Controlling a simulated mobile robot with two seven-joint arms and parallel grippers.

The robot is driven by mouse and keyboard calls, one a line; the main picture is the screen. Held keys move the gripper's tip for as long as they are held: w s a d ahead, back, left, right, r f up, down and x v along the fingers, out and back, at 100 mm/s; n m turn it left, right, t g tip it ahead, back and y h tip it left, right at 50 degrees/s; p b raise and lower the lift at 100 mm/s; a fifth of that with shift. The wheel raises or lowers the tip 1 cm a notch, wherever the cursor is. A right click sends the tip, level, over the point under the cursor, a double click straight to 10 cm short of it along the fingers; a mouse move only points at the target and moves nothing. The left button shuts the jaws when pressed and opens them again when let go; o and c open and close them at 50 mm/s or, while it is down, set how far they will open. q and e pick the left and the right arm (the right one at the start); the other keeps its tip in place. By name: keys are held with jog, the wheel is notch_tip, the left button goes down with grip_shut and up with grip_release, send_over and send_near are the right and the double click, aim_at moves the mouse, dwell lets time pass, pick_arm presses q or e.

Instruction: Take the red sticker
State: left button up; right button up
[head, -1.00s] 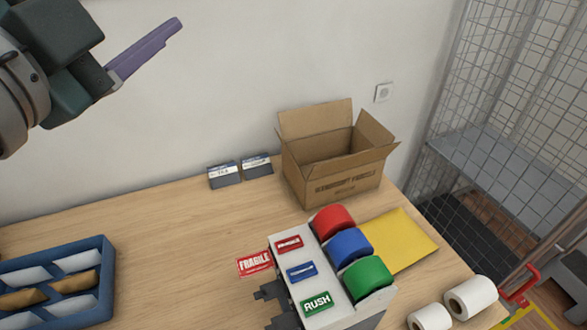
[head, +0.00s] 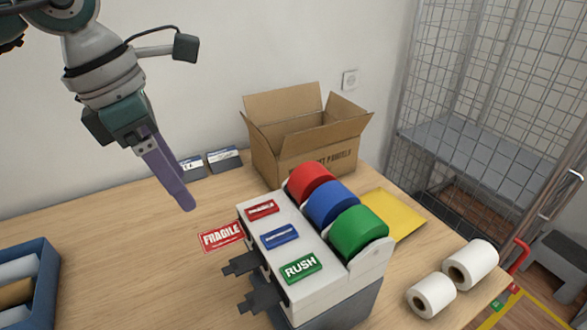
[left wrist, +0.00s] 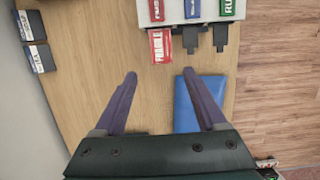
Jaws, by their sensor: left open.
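The red sticker (head: 222,236), with FRAGILE in white letters, sticks out from the left side of the label dispenser (head: 312,290) at its far lane. It also shows in the left wrist view (left wrist: 160,47), at the dispenser's edge. The dispenser carries a red roll (head: 309,181), a blue roll (head: 333,204) and a green roll (head: 359,233). My left gripper (head: 188,207) is above the counter, to the left of the sticker and apart from it. In the left wrist view its two fingers (left wrist: 159,79) are spread wide with nothing between them. My right gripper is not in view.
An open cardboard box (head: 305,140) stands behind the dispenser, with a yellow envelope (head: 393,216) to the right. Two small dark boxes (head: 223,159) stand by the wall. A blue tray (head: 48,272) is at left. White rolls (head: 432,296) lie front right.

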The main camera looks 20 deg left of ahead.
aim_at(209, 241)
pick_arm(q)
jog(key=b+x, duration=0.2)
jog(key=x, duration=0.1)
jog(key=s+b+x, duration=0.1)
jog(key=b+x, duration=0.2)
jog(key=x, duration=0.1)
jog(key=b+x, duration=0.3)
jog(key=shift+s+a+f, duration=0.1)
jog(key=shift+a+f, duration=0.3)
jog(key=shift+d+f+b, duration=0.1)
jog(key=shift+f+b, duration=0.35)
jog(key=shift+b, duration=0.3)
jog(key=c, duration=0.6)
jog(key=shift+r, duration=0.1)
